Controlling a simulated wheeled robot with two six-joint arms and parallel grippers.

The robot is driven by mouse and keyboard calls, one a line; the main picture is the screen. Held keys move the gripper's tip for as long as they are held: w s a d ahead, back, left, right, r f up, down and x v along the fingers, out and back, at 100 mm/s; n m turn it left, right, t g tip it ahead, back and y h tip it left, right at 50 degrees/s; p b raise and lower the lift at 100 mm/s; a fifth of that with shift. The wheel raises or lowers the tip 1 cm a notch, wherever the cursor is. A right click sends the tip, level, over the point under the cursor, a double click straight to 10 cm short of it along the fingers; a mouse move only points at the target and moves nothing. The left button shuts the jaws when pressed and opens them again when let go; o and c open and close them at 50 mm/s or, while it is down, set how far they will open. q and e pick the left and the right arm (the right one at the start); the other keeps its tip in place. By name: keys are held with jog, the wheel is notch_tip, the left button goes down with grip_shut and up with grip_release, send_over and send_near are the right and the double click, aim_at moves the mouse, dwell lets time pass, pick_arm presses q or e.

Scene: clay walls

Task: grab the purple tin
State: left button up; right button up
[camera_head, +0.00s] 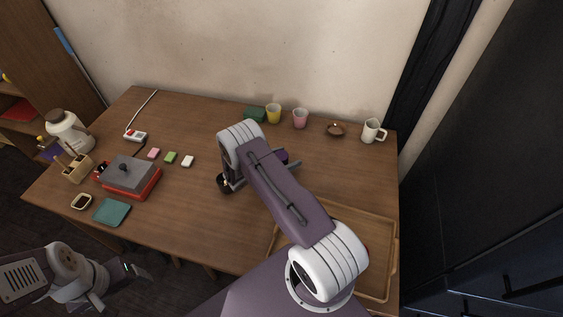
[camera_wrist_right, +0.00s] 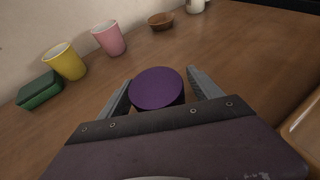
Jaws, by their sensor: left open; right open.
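The purple tin (camera_wrist_right: 157,88) stands upright on the wooden table, its round top facing the right wrist camera. My right gripper (camera_wrist_right: 159,80) is open, with one finger on each side of the tin; I cannot tell whether either finger touches it. In the head view, a small part of the tin (camera_head: 283,155) shows beside my right arm, which hides most of it and of the gripper. My left gripper (camera_head: 135,268) is open and empty at the lower left, in front of the table and away from the tin.
Behind the tin are a green box (camera_head: 255,115), yellow cup (camera_head: 273,113), pink cup (camera_head: 300,118), brown bowl (camera_head: 336,130) and white mug (camera_head: 373,131). A wooden tray (camera_head: 388,240) lies at right.

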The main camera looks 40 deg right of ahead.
jog(key=c, duration=1.5)
jog(key=shift+r, duration=0.15)
